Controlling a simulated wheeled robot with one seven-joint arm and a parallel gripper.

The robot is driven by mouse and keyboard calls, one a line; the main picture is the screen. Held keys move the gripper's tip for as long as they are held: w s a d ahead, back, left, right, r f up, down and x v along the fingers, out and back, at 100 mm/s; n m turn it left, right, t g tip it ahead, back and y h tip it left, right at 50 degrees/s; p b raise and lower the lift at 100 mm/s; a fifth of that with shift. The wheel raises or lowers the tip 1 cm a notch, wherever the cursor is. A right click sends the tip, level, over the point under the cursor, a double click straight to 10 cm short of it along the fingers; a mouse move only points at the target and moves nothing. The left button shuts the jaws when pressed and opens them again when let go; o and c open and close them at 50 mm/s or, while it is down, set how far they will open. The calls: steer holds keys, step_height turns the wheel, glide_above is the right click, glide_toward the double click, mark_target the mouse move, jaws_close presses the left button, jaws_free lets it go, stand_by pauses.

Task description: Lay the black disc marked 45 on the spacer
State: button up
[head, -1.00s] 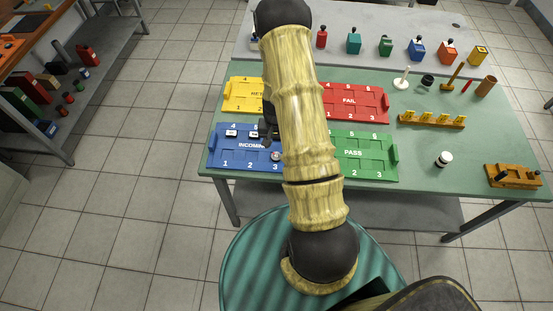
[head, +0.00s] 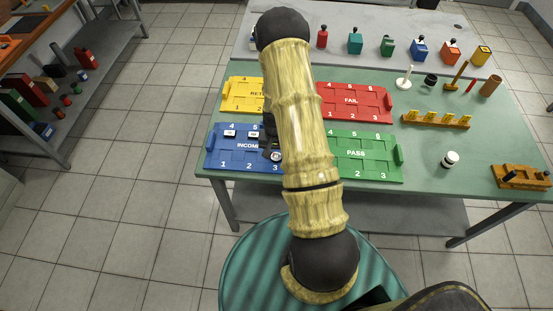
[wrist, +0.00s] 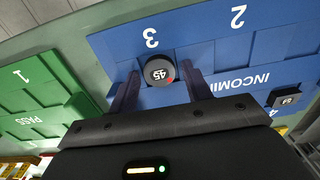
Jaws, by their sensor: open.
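The black disc marked 45 (wrist: 159,71) lies in the blue tray at compartment 3, with a red mark on its edge; it also shows in the head view (head: 275,155). My gripper (wrist: 160,90) is open, its two fingers on either side of the disc with space between. The fingers are mostly hidden by my arm in the head view. A short white cylinder with dark bands (head: 450,159) stands on the green table at the right; it looks like the spacer, but I cannot be sure.
The blue tray (head: 219,167) holds other small dark pieces near compartments 4 and 5. Yellow (head: 240,92), red (head: 360,103) and green (head: 366,158) trays adjoin it. A wooden rack (head: 436,119) and wooden block (head: 520,177) are at right. Free tabletop surrounds the white cylinder.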

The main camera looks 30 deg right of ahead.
mark_target(276, 156)
steer(key=c, duration=0.8)
steer(key=shift+o, duration=0.2)
steer(key=shift+r+p, duration=1.75)
steer(key=shift+r, duration=0.8)
steer(key=a+n, duration=0.2)
steer(key=a, duration=0.2)
steer(key=w+a+n, duration=0.1)
steer(key=a+n, duration=0.1)
steer(key=a, duration=0.3)
steer(key=w+a+n, duration=0.1)
steer(key=a+n, duration=0.1)
steer(key=a, duration=0.2)
steer(key=shift+a+r+n, duration=0.25)
steer(key=shift+a+n, duration=0.1)
steer(key=shift+n, duration=0.05)
steer(key=shift+w, duration=0.1)
